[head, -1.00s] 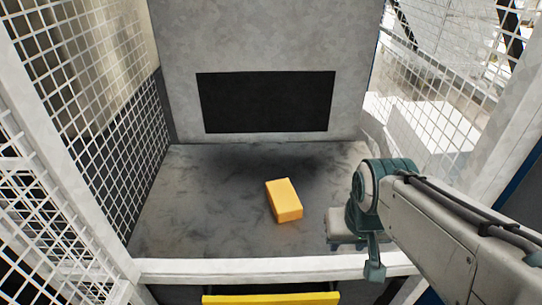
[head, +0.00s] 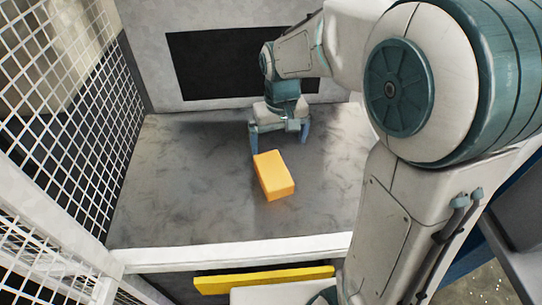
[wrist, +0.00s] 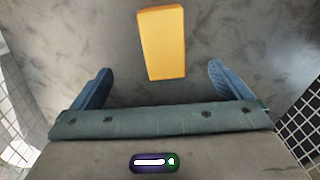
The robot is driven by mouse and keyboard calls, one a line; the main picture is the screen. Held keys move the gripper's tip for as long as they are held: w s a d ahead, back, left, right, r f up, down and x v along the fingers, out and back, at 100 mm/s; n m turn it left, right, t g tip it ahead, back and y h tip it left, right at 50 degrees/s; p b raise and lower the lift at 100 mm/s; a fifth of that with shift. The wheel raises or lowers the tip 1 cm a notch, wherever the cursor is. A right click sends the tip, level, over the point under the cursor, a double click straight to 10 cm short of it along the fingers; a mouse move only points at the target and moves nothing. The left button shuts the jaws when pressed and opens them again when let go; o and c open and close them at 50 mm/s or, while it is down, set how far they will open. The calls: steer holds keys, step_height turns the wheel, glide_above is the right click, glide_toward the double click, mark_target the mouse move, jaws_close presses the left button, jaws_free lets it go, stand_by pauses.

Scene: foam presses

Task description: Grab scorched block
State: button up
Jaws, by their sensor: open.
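A yellow-orange block (head: 273,176) lies on the grey floor of the press bay. No scorch marks can be made out on it. My gripper (head: 280,140) is just behind the block in the head view, fingers pointing down, open and empty. In the wrist view the block (wrist: 162,43) lies beyond the fingertips, roughly centred between the two blue fingers of my gripper (wrist: 160,85). The block does not touch either finger.
A dark rectangular opening (head: 195,65) is in the back wall. White mesh fencing (head: 75,110) stands on the left. A pale front ledge (head: 230,252) and a yellow bar (head: 262,280) edge the bay. The grey floor (head: 180,180) left of the block is clear.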

mark_target(274, 170)
steer(key=f, duration=0.3)
steer(key=w+a+f, duration=0.1)
steer(key=f, duration=0.2)
steer(key=w+f, duration=0.1)
steer(key=f, duration=0.2)
steer(key=shift+a+f, duration=0.35)
steer(key=shift+f, duration=0.05)
steer(key=shift+d+f, duration=0.2)
steer(key=shift+f, duration=1.2)
steer(key=shift+d+f, duration=0.15)
steer(key=shift+f, duration=1.2)
steer(key=c, duration=1.1)
